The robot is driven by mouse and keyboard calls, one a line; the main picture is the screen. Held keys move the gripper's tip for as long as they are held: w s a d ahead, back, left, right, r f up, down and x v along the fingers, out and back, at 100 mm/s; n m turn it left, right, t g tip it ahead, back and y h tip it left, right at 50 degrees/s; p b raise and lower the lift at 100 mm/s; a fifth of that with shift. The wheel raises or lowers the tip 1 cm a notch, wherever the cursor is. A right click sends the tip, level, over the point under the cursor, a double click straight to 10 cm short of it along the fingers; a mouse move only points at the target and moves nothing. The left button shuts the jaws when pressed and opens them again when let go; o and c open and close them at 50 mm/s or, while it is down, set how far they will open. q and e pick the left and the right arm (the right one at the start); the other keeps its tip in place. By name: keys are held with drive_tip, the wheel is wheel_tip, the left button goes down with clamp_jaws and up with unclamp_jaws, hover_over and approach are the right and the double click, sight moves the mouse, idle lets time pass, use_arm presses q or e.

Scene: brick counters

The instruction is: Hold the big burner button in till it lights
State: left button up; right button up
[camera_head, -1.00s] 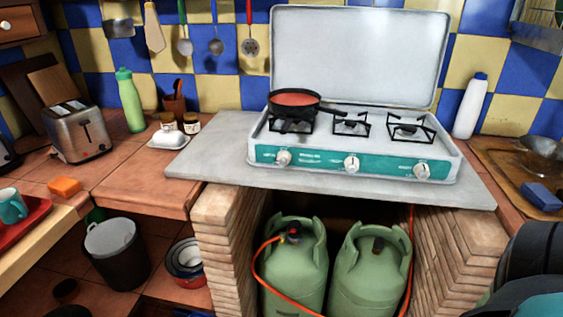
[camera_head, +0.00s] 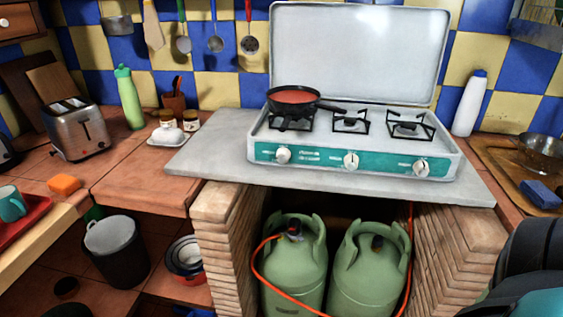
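A white camping stove with a teal front panel (camera_head: 318,158) stands on a grey slab, its lid raised behind. Three white knobs sit on the panel: a left knob (camera_head: 283,155), a middle knob (camera_head: 351,160) and a right knob (camera_head: 421,168). I cannot tell from here which one is the big burner's. A dark pan with reddish contents (camera_head: 295,97) rests on the left burner and hides most of it. The middle burner (camera_head: 350,120) and right burner (camera_head: 410,127) are bare. No flame shows. Neither gripper is in view; a dark arm part of mine fills the lower right corner.
The grey slab (camera_head: 215,150) has free room left of the stove. A toaster (camera_head: 80,132), a green bottle (camera_head: 130,98) and a white butter dish (camera_head: 167,134) stand left. A white bottle (camera_head: 470,104) stands right. Green gas cylinders (camera_head: 295,265) with an orange hose stand below.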

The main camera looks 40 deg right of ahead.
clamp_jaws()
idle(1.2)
